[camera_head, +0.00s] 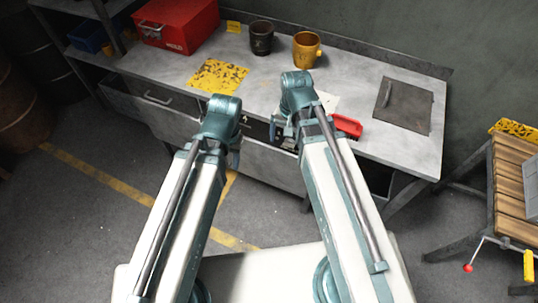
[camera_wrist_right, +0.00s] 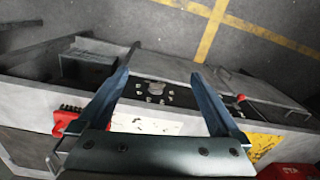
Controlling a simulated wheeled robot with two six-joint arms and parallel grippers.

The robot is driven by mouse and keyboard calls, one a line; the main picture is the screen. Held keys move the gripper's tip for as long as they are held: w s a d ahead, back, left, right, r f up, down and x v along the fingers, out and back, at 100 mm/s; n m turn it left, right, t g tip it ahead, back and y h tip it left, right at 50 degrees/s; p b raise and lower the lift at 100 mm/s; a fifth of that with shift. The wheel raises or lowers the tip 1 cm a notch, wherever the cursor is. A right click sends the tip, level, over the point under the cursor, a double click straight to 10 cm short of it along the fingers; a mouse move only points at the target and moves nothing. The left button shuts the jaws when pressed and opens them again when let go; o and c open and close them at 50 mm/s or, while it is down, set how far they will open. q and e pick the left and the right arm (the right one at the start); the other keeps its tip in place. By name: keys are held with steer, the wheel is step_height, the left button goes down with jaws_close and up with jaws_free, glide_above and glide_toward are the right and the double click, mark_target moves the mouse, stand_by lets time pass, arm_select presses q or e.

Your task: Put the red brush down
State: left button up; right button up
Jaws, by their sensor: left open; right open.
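The red brush (camera_head: 347,126) lies on the grey workbench (camera_head: 362,78) near its front edge, right of my right gripper. In the right wrist view the red brush (camera_wrist_right: 65,121) shows dark bristles and lies outside the fingers, apart from them. My right gripper (camera_head: 284,132) is open and empty at the front of the bench; both its fingers (camera_wrist_right: 160,72) show in the wrist view. My left gripper (camera_head: 236,152) is open, further left in front of the bench, its fingers mostly hidden by the arm.
A white sheet (camera_head: 330,103) lies beside the brush. A dark plate (camera_head: 403,105) is at the right. A yellow mug (camera_head: 306,49), dark mug (camera_head: 261,37), yellow-black mat (camera_head: 218,75) and red toolbox (camera_head: 176,24) stand or lie further back and left. Drawers are below.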

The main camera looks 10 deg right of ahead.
steer(key=s+a+n+h, duration=0.2)
steer(key=s+a+n, duration=0.4)
steer(key=n, duration=0.2)
steer(key=shift+a, duration=0.3)
stand_by(0.7)
